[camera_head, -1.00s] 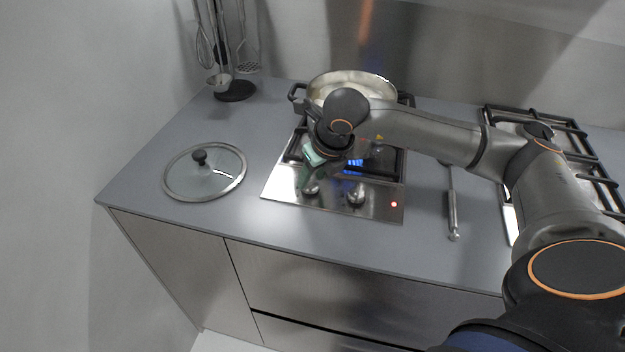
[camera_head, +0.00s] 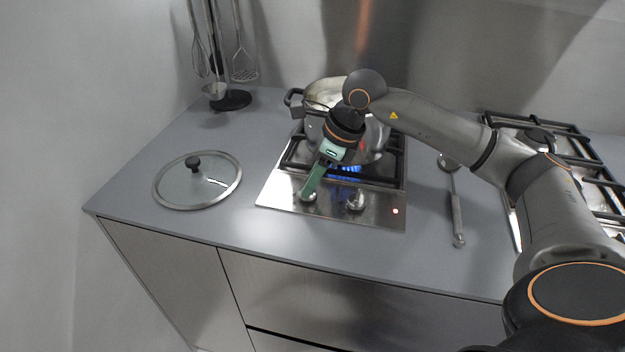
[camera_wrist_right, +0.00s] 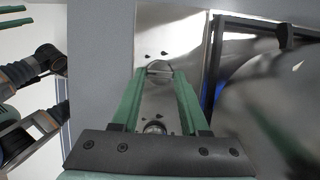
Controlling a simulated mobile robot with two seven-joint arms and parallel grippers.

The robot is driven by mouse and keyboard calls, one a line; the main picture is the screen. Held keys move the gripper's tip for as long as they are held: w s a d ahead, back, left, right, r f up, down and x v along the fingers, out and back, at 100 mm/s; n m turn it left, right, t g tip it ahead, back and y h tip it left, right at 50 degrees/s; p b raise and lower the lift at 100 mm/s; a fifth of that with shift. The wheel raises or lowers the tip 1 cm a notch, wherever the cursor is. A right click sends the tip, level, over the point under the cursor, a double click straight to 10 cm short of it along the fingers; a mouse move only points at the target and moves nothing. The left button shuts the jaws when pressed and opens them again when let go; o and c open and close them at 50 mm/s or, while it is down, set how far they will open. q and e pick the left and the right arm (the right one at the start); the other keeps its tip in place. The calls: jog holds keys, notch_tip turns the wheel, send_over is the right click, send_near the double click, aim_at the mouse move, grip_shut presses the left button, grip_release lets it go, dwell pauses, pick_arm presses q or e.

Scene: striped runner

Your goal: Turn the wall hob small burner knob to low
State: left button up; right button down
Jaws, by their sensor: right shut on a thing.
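The hob's steel front panel (camera_head: 276,191) carries two round knobs. My right gripper (camera_head: 308,193) reaches down over the left knob (camera_head: 306,197). The right knob (camera_head: 355,201) is free. In the right wrist view, the green fingers (camera_wrist_right: 158,72) are shut on the far knob (camera_wrist_right: 159,66), one on each side, and the other knob (camera_wrist_right: 154,127) shows between them near the palm. The knob's pointer is too small to read. Part of my left gripper (camera_wrist_right: 15,15) seems to show at the left edge of the wrist view, cut off.
A blue flame (camera_head: 346,168) burns under a metal pan (camera_head: 322,92) on the grate. A red light (camera_head: 395,211) glows on the panel. A glass lid (camera_head: 215,190) lies on the left counter, a ladle (camera_head: 457,215) on the right. A utensil stand (camera_head: 232,100) is at back left.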

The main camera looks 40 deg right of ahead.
dwell(0.5)
jog(key=shift+c, duration=2)
grip_release()
jog(key=v, duration=1.2)
jog(key=shift+r, duration=0.3)
